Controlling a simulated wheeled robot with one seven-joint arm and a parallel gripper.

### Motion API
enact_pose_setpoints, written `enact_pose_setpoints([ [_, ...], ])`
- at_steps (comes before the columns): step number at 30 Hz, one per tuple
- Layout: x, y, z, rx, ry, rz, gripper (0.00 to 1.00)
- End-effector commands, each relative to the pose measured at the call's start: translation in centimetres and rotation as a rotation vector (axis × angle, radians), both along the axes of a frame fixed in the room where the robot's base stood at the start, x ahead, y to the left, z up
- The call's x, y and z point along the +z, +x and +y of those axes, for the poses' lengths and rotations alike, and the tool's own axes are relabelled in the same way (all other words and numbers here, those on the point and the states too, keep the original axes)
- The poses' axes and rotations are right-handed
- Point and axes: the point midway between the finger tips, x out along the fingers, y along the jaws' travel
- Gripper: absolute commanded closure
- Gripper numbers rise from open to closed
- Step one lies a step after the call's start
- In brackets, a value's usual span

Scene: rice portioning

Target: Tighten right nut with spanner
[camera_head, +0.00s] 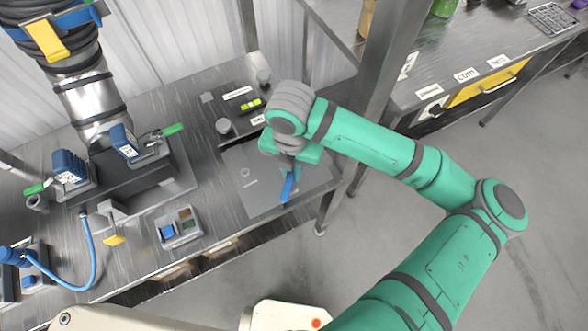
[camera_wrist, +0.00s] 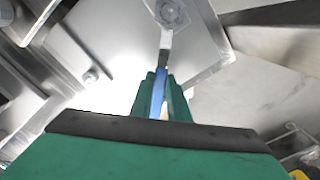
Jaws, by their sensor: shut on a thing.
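My gripper (camera_head: 288,168) is shut on the blue handle of a spanner (camera_head: 287,188) above the right part of a grey plate (camera_head: 262,197). In the wrist view my gripper (camera_wrist: 158,88) grips the blue handle, and the spanner's metal shank (camera_wrist: 166,45) points away towards a round fitting (camera_wrist: 172,12) at the top edge. That fitting may be the right nut. I cannot tell whether the spanner's jaw is seated on it. Another nut or bolt (camera_wrist: 91,76) stands apart to the left on the plate; it also shows in the head view (camera_head: 245,173). My arm hides the plate's upper right.
The metal workbench (camera_head: 215,218) ends just right of the plate, near a table leg. A black box (camera_head: 240,108) with a yellow-green part sits behind. The floor right of the bench is clear.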

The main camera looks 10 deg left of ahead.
Motion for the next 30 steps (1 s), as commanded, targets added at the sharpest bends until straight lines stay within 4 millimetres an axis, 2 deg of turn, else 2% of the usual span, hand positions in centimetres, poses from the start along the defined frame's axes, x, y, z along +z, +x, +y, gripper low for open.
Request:
enact_pose_setpoints([
  [8,0.0,0.0,0.1,0.01,0.005,-0.001,1.0],
  [30,0.0,0.2,-3.1,0.311,0.001,-0.002,1.0],
])
